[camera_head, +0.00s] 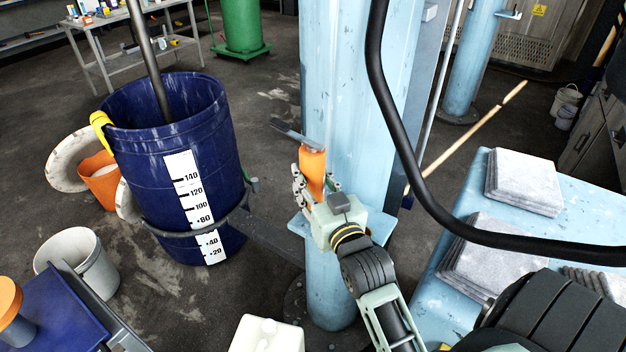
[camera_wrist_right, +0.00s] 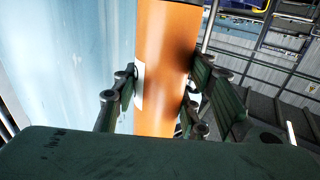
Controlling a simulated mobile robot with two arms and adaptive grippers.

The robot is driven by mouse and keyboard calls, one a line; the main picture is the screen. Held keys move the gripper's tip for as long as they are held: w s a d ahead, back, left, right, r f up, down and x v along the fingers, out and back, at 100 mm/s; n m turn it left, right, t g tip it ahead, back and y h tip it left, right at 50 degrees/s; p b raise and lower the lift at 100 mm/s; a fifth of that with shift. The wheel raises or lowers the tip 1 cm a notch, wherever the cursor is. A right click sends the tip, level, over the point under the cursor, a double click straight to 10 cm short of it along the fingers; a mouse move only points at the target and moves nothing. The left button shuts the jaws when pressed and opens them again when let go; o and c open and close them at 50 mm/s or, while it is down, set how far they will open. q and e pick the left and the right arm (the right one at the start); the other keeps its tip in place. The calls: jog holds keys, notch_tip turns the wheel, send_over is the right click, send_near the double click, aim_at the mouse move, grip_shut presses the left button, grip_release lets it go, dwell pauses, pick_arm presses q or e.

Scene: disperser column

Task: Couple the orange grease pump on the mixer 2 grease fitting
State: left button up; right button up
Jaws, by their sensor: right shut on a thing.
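The orange grease pump (camera_head: 312,165) is held by my right gripper (camera_head: 317,185) in front of the light blue column (camera_head: 347,100). Its grey head and lever point to the upper left. In the right wrist view the pump's orange barrel (camera_wrist_right: 166,65) stands between the green fingers of my right gripper (camera_wrist_right: 160,100), which is shut on it. The light blue column surface (camera_wrist_right: 70,65) is close on the left there. I cannot make out the grease fitting; whether the pump touches it is not clear. My left gripper is not in view.
A blue drum (camera_head: 135,150) with a white scale stands left of the column. A black hose (camera_head: 385,95) hangs in front of the scene at right. A light blue table (camera_head: 428,285) with grey slabs (camera_head: 525,180) is at right. A white bucket (camera_head: 92,268) stands lower left.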

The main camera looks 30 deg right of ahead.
jog(key=shift+r+p, duration=0.25)
jog(key=shift+p, duration=0.05)
dwell(0.4)
jog(key=shift+s+a+f+b, duration=0.1)
jog(key=shift+f+b, duration=0.35)
jog(key=shift+f, duration=0.8)
dwell(2.0)
jog(key=o, duration=1.2)
jog(key=shift+f, duration=0.3)
jog(key=shift+s, duration=0.1)
jog(key=v, duration=1.2)
jog(key=shift+r, duration=0.25)
